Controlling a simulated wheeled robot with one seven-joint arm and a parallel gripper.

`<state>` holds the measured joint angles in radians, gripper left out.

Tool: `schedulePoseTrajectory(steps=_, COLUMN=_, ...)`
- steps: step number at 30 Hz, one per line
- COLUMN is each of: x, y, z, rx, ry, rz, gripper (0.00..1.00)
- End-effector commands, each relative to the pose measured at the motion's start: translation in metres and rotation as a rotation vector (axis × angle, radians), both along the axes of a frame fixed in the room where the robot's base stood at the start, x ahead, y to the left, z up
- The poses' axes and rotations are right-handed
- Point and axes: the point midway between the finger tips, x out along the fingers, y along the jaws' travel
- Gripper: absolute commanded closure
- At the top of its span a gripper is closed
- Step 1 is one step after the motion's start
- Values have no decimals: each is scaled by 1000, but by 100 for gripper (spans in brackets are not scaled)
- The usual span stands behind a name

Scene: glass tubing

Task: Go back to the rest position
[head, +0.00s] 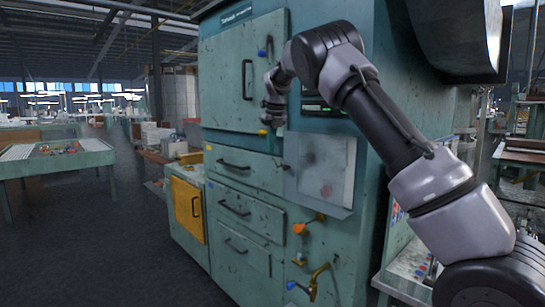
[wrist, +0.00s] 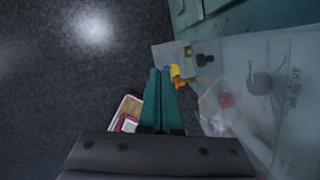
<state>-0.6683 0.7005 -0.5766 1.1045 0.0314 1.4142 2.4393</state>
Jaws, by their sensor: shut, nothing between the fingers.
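My gripper (wrist: 160,72) shows in the wrist view as two teal fingers side by side, shut and empty. They point down toward the dark floor (wrist: 75,60). In the head view my arm reaches from the lower right up and across to the teal cabinet (head: 235,80), with its wrist hanging in front of the cabinet's upper door. The fingers cannot be made out clearly there.
A translucent panel (head: 322,170) juts out beside my wrist; it also fills the right of the wrist view (wrist: 245,85). Orange (head: 299,228) and brass (head: 314,282) valve handles stick out below. A yellow door (head: 187,212) and a worktable (head: 95,159) stand left. Floor between is clear.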

Motion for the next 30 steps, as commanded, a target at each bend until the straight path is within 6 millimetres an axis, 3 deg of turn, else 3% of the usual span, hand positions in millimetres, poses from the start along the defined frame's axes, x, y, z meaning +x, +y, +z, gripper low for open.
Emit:
schedulePoseTrajectory(steps=5, x=-3, y=3, z=18, rx=1, ry=0, rz=0, gripper=100)
schedulePoseTrajectory(steps=8, x=-6, y=-7, z=28, rx=5, ry=-5, rz=24, gripper=100)
schedulePoseTrajectory(steps=14, x=-37, y=-73, z=70, rx=23, ry=-64, rz=244, gripper=100)
schedulePoseTrajectory(steps=21, x=-118, y=-153, z=115, rx=-20, ry=-219, rz=677, gripper=100)
schedulePoseTrajectory(steps=26, x=-186, y=-187, z=132, rx=-113, ry=-344, rz=979, gripper=100)
schedulePoseTrajectory(steps=30, x=-249, y=-207, z=134, rx=-242, ry=-444, rz=1248, gripper=100)
